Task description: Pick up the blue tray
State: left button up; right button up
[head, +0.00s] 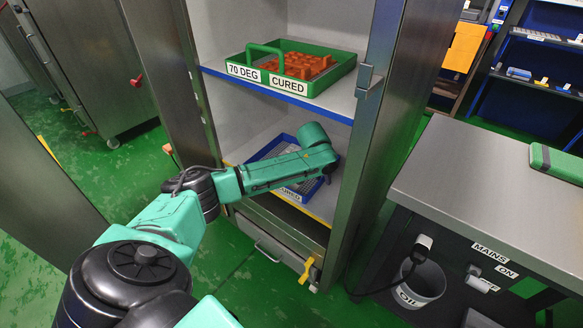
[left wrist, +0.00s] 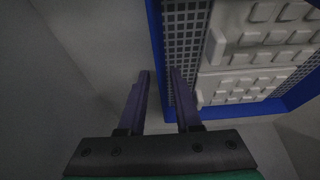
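The blue tray (head: 329,183) sits on the lower shelf of the steel cabinet, partly hidden behind my left arm. It has a white label on its front. In the left wrist view the blue tray (left wrist: 157,40) shows a blue rim, a grey grid floor and pale moulded pieces (left wrist: 255,85). My left gripper (left wrist: 160,72) is open, with one finger on each side of the tray's left wall in that view. A gap shows between the fingers; contact cannot be told. In the head view the fingers are hidden by the arm. My right gripper is not in view.
A green tray (head: 333,82) with orange pieces stands on the shelf above, labelled "70 DEG" and "CURED". The cabinet's side walls are close to my arm. A grey bench (head: 480,190) with an oil bucket (head: 421,287) below stands at right.

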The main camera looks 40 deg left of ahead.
pick_arm(q)
grip_shut()
dwell(1.1)
